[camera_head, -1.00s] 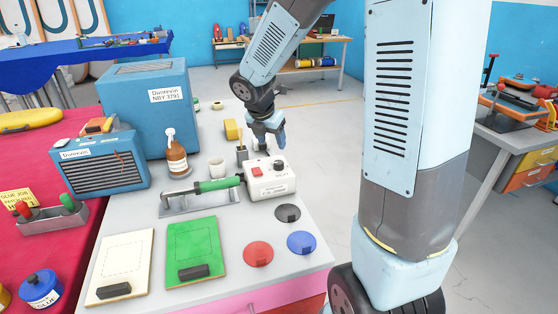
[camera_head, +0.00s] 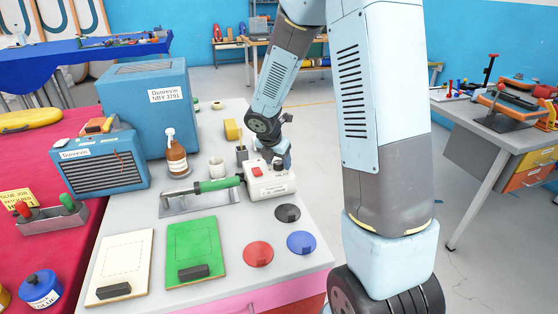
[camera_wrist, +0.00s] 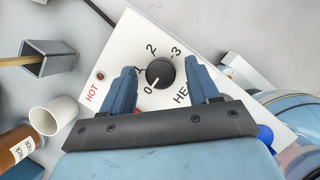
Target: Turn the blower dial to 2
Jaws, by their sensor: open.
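A white control box (camera_head: 268,186) with a red switch (camera_head: 257,171) stands on the grey table. In the wrist view its black round dial (camera_wrist: 160,73) shows between my fingers. The dial's white pointer line aims at the 0. The words HOT and a part-hidden "HE" are printed on the box face. My gripper (camera_wrist: 160,68) is open, with one blue finger on each side of the dial and gaps to it. In the head view it is over the box's far end.
A green-handled tool (camera_head: 205,187) lies just left of the box. A white cup (camera_head: 217,168), brown bottle (camera_head: 176,160) and grey holder (camera_head: 242,155) stand close by. Black, red and blue discs (camera_head: 301,242) lie in front. Blue machines (camera_head: 150,105) stand at the left.

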